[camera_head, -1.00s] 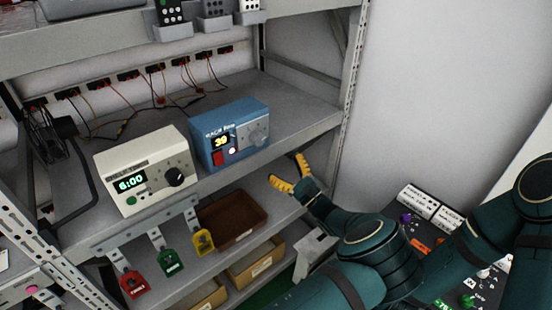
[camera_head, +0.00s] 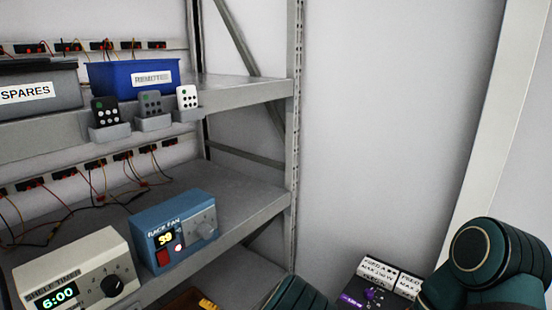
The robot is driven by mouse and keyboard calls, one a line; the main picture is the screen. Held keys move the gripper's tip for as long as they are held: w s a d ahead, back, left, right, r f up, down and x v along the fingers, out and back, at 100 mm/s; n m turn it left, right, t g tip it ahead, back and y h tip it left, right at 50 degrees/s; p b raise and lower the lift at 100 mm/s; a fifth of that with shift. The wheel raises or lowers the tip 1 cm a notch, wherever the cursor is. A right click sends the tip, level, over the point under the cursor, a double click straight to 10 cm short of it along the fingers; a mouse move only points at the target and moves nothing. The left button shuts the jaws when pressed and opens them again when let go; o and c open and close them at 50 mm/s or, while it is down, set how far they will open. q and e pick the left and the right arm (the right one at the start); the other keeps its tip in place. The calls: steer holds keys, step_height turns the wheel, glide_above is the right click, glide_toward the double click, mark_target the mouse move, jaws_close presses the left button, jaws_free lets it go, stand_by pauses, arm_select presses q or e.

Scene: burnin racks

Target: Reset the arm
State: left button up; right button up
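My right arm shows at the lower right as dark green links. My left gripper is not in view. The blue rack fan box (camera_head: 172,232), its display reading 39, stands on the middle shelf. The cream shelf timer (camera_head: 80,275), reading 6:00, stands left of it. No gripper touches either box in view.
The upper shelf holds a grey SPARES bin (camera_head: 35,95) and a blue REMOTES bin (camera_head: 135,78). Three remotes (camera_head: 150,104) sit in holders on its front edge. A rack post (camera_head: 292,120) stands right of the shelves. A panel with white labels (camera_head: 385,275) is at the lower right.

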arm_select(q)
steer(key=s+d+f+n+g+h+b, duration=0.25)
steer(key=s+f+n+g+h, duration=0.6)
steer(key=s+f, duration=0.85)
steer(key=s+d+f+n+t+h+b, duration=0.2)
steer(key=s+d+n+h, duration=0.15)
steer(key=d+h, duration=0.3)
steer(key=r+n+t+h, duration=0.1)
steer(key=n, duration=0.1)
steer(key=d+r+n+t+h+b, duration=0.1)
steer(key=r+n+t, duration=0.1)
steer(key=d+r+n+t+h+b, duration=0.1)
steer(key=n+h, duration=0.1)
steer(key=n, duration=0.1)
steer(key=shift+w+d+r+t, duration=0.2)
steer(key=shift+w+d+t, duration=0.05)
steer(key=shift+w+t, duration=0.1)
